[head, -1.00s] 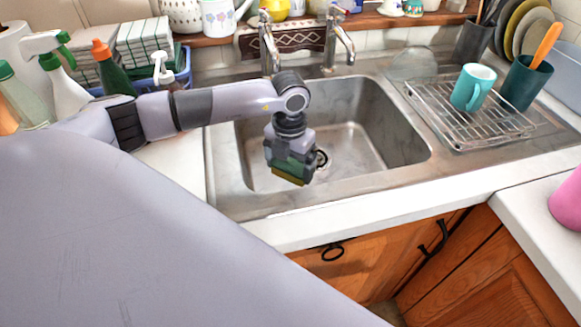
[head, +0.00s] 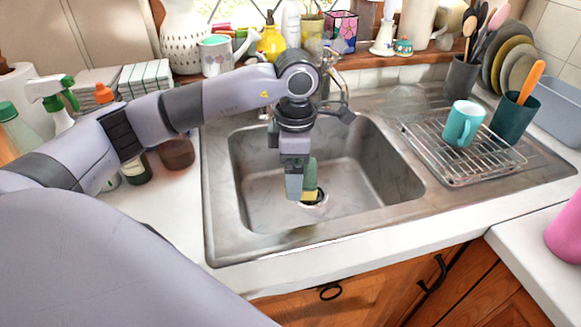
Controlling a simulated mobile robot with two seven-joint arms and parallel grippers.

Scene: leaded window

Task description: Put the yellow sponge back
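My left gripper (head: 300,188) reaches in from the left and points down over the sink basin (head: 245,195). It is shut on the yellow sponge (head: 311,186), which has a green upper part and a yellow lower part. The sponge is upright, partly hidden behind the near finger, and appears in front of the drain (head: 314,200). I cannot tell exactly how high it is above the basin floor. My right gripper is not in view.
Two taps stand behind the sink, mostly hidden by my arm. A wire rack (head: 485,165) with a teal mug (head: 464,123) is on the right. Bottles, including a green-and-white spray bottle (head: 50,95), crowd the left. A windowsill (head: 385,57) with pots runs behind.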

